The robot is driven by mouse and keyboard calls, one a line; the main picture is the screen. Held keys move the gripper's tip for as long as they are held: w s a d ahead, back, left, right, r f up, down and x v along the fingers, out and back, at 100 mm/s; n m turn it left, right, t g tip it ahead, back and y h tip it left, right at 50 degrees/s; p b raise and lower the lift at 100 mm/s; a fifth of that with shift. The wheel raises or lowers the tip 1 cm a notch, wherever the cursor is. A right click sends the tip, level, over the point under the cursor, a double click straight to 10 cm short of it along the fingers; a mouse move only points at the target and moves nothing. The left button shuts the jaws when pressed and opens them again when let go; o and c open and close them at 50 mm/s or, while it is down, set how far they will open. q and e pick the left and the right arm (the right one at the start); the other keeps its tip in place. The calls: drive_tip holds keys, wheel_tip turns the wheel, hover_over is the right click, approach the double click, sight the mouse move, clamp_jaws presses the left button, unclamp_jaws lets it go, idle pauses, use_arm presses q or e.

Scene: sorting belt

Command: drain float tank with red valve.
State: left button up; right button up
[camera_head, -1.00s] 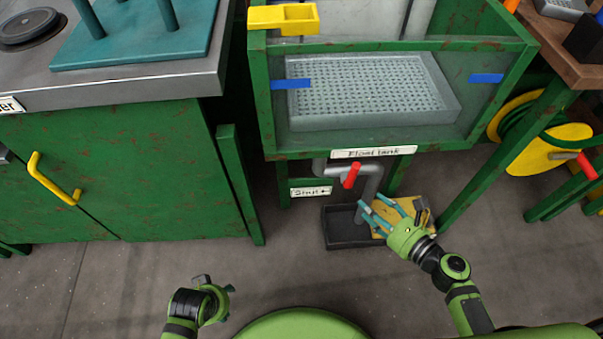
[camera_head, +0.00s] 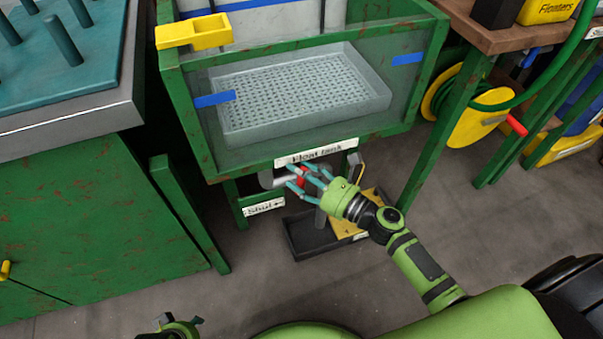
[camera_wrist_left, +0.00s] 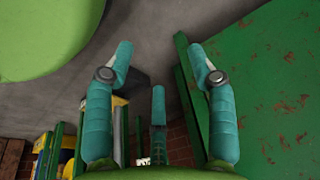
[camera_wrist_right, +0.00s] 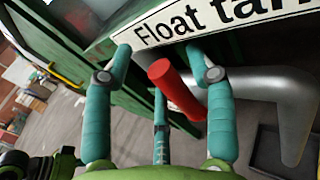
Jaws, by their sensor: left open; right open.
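The float tank (camera_head: 290,158) is a green-framed tank with clear walls, a perforated grey tray inside and a label on its lower edge. The red valve handle (camera_head: 301,176) sits on the grey drain pipe (camera_head: 268,180) below that label. My right gripper (camera_head: 304,180) is open at the valve, its teal fingers around the handle in the head view. In the right wrist view the red handle (camera_wrist_right: 175,88) stands between the open fingers; contact is not clear. My left gripper (camera_head: 180,322) is open and empty at the bottom edge, apart from the valve.
A black tray (camera_head: 303,238) lies on the floor under the pipe, beside a yellow board (camera_head: 345,226). A "Shut" sign with an arrow (camera_head: 264,208) hangs left of the pipe. A green cabinet (camera_head: 85,220) stands left, a yellow hose reel (camera_head: 480,105) right.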

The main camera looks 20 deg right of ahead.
clamp_jaws()
drive_tip(key=shift+a+r+n+h+p, duration=0.1)
drive_tip(key=shift+a+n+h+p, duration=0.3)
drive_tip(key=shift+p, duration=0.7)
drive_tip(key=shift+d+g, duration=0.1)
drive_tip(key=shift+g, duration=0.2)
use_arm(q)
drive_tip(key=f, duration=0.1)
drive_tip(key=s+f, duration=0.1)
drive_tip(key=f, duration=0.3)
drive_tip(key=shift+s+a+f, duration=0.1)
drive_tip(key=shift+s+f, duration=0.15)
drive_tip(key=shift+s, duration=0.15)
use_arm(e)
unclamp_jaws()
